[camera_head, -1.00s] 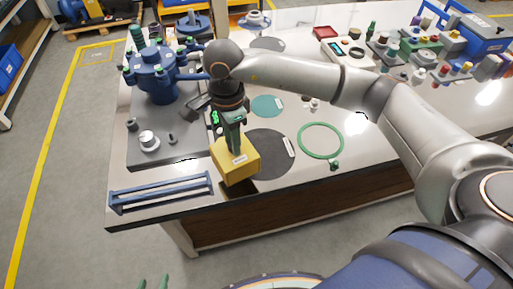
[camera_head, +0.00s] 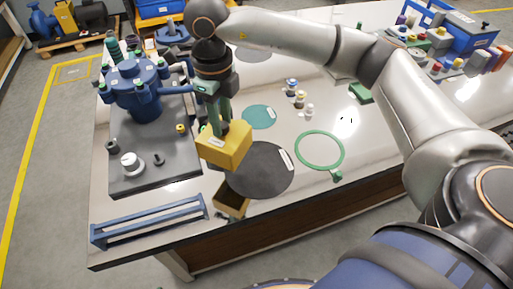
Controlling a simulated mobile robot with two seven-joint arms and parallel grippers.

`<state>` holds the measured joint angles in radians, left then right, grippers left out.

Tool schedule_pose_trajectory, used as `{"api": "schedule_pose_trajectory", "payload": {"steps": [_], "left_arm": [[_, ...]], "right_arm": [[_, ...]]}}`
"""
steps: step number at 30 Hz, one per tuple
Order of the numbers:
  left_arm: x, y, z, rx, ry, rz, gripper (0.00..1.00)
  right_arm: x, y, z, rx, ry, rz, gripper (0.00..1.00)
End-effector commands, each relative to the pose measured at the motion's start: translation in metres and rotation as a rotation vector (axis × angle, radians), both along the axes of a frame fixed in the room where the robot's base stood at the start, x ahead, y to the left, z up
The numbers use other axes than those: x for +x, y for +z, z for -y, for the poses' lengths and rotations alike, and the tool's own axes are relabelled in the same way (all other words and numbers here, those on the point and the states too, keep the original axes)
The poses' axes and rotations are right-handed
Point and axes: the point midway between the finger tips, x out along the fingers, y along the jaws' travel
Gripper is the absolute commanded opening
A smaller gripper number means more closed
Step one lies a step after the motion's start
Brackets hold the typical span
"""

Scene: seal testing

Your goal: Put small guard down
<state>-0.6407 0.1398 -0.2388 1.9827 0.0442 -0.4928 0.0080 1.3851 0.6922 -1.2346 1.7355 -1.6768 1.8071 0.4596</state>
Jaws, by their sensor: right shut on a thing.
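The small guard appears to be the yellow box (camera_head: 223,145) with a white label on its front. My right gripper (camera_head: 217,128) comes down onto it from above and is shut on it at its top. My left gripper is not in view.
A blue valve-like assembly (camera_head: 135,90) stands on a grey plate (camera_head: 185,165) at left. A blue rail frame (camera_head: 150,220) lies along the front edge. A green ring (camera_head: 319,150) lies right of the mat. Small fittings (camera_head: 291,86) and a teal disc (camera_head: 259,117) lie behind.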

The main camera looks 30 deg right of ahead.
Motion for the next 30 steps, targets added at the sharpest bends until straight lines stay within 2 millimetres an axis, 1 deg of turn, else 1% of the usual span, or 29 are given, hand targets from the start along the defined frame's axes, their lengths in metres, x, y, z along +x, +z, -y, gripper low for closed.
{"api": "schedule_pose_trajectory", "payload": {"steps": [1,3,6,10,17,19,24,26,30], "left_arm": [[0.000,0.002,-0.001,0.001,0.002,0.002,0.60],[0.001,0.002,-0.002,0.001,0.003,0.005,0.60],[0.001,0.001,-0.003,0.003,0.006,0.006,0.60],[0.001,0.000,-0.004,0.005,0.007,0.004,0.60],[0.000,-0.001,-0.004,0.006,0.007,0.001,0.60],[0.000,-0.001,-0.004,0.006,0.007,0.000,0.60],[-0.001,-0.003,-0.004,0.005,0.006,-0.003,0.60],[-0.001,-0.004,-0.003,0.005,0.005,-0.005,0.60],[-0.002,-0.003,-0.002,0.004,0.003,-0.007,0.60]], "right_arm": [[-0.007,-0.005,0.012,-0.002,-0.003,-0.001,0.00],[-0.016,-0.012,0.025,-0.002,-0.003,-0.001,0.00],[-0.024,-0.034,0.037,-0.002,-0.001,-0.003,0.00],[-0.032,-0.052,0.049,-0.001,0.000,-0.001,0.00],[-0.036,-0.064,0.058,0.000,0.002,0.000,0.00],[-0.040,-0.071,0.062,-0.001,0.000,-0.001,0.00],[-0.039,-0.097,0.061,0.001,0.003,-0.001,0.00],[-0.039,-0.100,0.062,0.001,0.003,0.001,0.00],[-0.039,-0.100,0.061,0.000,0.003,0.002,0.00]]}}
